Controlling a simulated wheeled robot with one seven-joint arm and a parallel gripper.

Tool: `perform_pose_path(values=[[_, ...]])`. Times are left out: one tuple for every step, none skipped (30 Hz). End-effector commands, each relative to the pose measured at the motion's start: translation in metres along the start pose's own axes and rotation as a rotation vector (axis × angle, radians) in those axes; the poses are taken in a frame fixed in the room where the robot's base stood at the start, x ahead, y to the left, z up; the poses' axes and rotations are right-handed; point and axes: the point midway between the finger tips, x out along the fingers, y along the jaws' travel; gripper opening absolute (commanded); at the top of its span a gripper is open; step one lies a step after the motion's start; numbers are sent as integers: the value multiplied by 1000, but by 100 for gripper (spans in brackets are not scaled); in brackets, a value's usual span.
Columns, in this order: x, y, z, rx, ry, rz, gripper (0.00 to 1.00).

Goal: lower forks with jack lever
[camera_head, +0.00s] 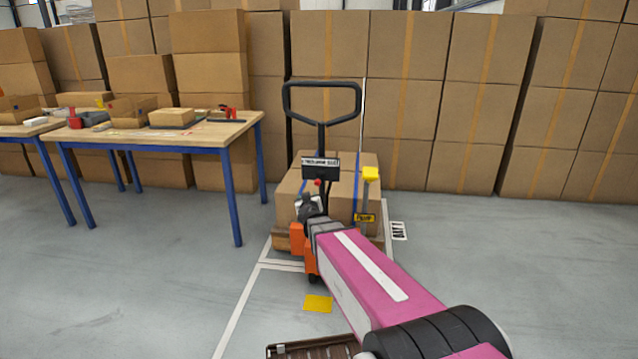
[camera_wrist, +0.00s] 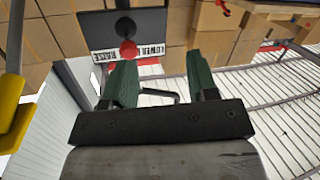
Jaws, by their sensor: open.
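The pallet jack (camera_head: 297,240) is orange with a black loop handle (camera_head: 321,122) and stands in front of a loaded pallet. A small lever with a red knob (camera_head: 319,183) rises by the dark label plate (camera_head: 320,166). In the wrist view the red knob (camera_wrist: 128,49) sits on a black stem in front of the plate (camera_wrist: 110,52), whose lettering includes LOWER. My gripper (camera_wrist: 162,72) has green fingers, open and empty. The knob appears just beyond the left fingertip; I cannot tell whether they touch. In the head view my gripper (camera_head: 308,207) is just below the knob.
A yellow-topped pedal or lever (camera_head: 371,174) with a yellow label stands right of the jack's handle. Cartons (camera_head: 345,180) sit on the pallet behind. A blue-legged worktable (camera_head: 190,137) stands at left. Stacked cartons line the back. The floor at right is clear.

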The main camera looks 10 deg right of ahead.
Motion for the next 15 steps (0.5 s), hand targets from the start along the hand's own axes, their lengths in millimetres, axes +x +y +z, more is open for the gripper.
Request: perform_pose_path(values=[[7,5,-6,-9,27,61,53],[8,9,-8,-14,38,96,53],[10,14,-11,-21,50,139,53],[10,18,-13,-25,57,167,53],[11,20,-14,-29,61,192,53],[11,24,-15,-34,65,219,53],[11,25,-16,-36,67,234,53],[11,27,-16,-40,69,247,53],[11,28,-17,-41,69,258,53],[12,29,-17,-41,70,264,53],[12,30,-17,-42,70,268,53],[14,30,-17,-42,70,270,53],[15,31,-18,-42,70,270,53],[17,31,-18,-43,70,270,53],[20,32,-18,-42,70,269,53]])
